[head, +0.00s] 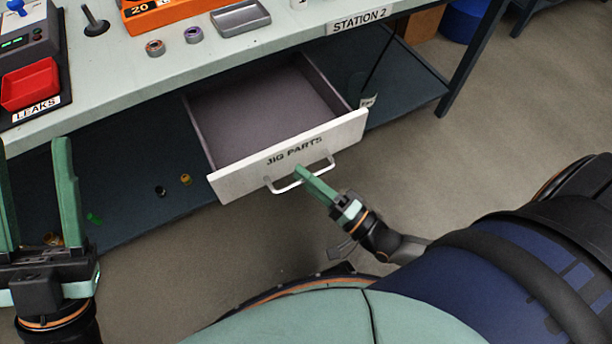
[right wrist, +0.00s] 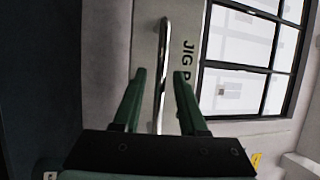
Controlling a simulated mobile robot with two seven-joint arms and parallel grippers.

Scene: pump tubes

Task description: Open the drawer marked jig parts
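The drawer marked JIG PARTS (head: 232,184) is pulled out from under the bench in the head view, its grey inside empty. Its white bar handle (head: 285,188) is on the front, below the label. My right gripper (head: 303,174) is at the middle of the handle. In the right wrist view its green fingers (right wrist: 160,82) are apart, with the handle bar (right wrist: 165,40) showing between them and gaps on both sides. My left gripper (head: 38,160) is open and empty at the left, in front of the bench.
The bench top (head: 130,75) carries a red tray (head: 30,85), a grey tray (head: 240,17) and an orange holder. Small parts, including a yellow one (head: 185,179), lie on the dark lower shelf (head: 145,200). The floor (head: 480,130) at the right is clear.

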